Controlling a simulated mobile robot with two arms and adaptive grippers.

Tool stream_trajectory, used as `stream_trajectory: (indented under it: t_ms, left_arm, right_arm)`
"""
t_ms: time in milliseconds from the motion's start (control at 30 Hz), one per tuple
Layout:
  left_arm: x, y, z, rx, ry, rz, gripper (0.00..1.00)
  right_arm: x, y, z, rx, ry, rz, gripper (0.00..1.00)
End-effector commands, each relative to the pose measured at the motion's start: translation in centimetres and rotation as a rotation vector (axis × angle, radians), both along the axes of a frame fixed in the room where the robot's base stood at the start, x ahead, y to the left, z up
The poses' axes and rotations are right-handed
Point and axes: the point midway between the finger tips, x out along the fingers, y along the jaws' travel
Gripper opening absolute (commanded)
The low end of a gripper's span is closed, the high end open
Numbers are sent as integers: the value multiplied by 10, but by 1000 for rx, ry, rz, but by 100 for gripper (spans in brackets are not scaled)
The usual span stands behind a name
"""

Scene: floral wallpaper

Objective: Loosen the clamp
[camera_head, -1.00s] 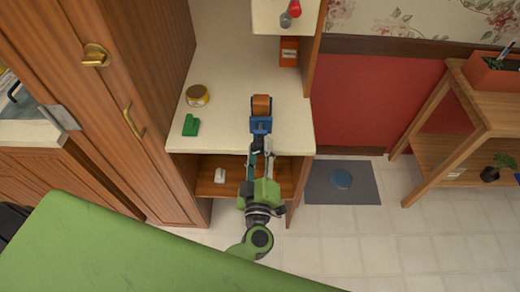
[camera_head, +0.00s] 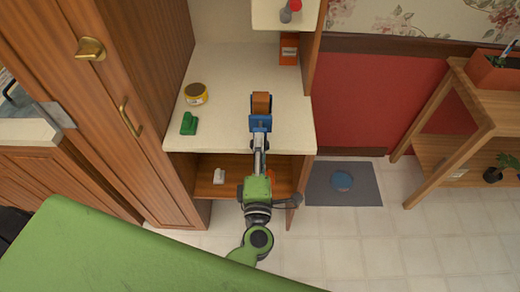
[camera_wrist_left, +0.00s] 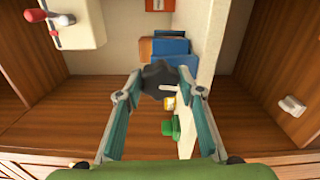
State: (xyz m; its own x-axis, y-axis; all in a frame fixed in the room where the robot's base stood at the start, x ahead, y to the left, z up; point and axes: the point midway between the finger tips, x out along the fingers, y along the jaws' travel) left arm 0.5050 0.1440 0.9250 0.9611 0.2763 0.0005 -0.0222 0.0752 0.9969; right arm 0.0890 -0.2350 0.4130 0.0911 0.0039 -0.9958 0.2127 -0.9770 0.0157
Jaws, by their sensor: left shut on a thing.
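The blue clamp (camera_head: 260,123) is on the front edge of the cream counter, beside a brown block (camera_head: 261,103). In the left wrist view the clamp (camera_wrist_left: 171,47) is beyond a dark lobed knob (camera_wrist_left: 160,76). My left gripper (camera_head: 260,146) is in front of and below the counter edge, in line with the clamp. In the wrist view its two teal fingers (camera_wrist_left: 160,82) are on either side of the knob and shut on it. My right gripper is in neither view.
An orange box (camera_head: 289,49) stands at the back right. A lower shelf (camera_head: 230,182) with a small white object (camera_head: 219,176) lies below. A tall wooden cabinet (camera_head: 110,110) borders the left.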

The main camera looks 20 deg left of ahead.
Motion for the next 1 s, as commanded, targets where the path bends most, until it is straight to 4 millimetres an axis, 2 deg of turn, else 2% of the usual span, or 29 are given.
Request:
stream_trajectory:
  t_ms: [300, 800, 833, 867, 900, 1000]
  left_arm:
    - [-1, 0, -2, -105, -27, 1, 13]
    - [-1, 0, -2, -121, -31, 1, 13]
    - [-1, 0, -2, -121, -31, 1, 40]
    - [-1, 0, -2, -121, -31, 1, 48]
    - [-1, 0, -1, -121, -32, 1, 52]
    - [0, 0, -1, -120, -32, 1, 52]
  right_arm:
    - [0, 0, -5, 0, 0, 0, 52]
    - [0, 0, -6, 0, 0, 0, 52]
    - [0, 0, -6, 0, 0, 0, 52]
    - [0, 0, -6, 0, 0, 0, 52]
    - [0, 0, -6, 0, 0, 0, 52]
    - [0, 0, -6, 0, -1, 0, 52]
